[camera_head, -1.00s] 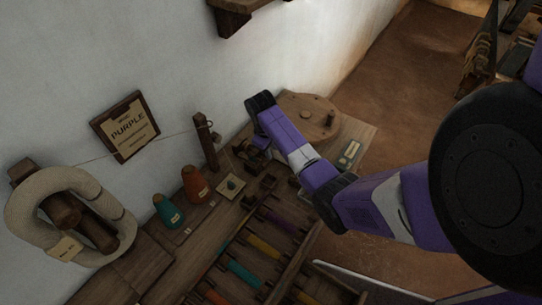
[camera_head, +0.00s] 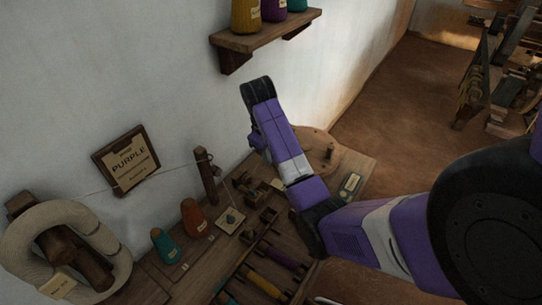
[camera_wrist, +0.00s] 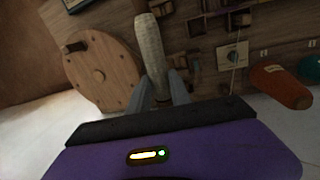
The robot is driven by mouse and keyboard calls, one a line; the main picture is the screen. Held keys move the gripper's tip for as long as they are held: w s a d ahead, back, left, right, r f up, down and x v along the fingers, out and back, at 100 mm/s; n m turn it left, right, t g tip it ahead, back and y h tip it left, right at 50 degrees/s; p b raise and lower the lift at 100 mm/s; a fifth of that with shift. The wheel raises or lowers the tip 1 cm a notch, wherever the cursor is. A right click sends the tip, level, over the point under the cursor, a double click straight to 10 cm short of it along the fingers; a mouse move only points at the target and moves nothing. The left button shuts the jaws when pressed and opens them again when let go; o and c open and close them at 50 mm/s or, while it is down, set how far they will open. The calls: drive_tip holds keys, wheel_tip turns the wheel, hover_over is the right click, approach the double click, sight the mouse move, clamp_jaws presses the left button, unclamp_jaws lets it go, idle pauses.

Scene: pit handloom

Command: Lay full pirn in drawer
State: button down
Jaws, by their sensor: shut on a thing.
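In the wrist view my gripper (camera_wrist: 166,88) is shut on a pale, cream-coloured pirn (camera_wrist: 150,50). The pirn points away from the camera and is held above the bench; its lower end is hidden between the fingers. In the head view the arm hides the gripper and the pirn. A compartmented wooden drawer or rack (camera_head: 243,270) shows at the bottom, with purple, yellow and teal pirns lying in its slots. Its near part is cut off by the picture edge.
A round wooden wheel (camera_head: 318,150) with a peg stands at the bench's far end. Orange (camera_head: 193,218) and teal (camera_head: 165,246) cones, an upright post (camera_head: 207,176) and a PURPLE sign (camera_head: 126,160) line the wall side.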

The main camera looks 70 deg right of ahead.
drive_tip(key=shift+w+a+m, duration=0.15)
drive_tip(key=shift+m, duration=0.25)
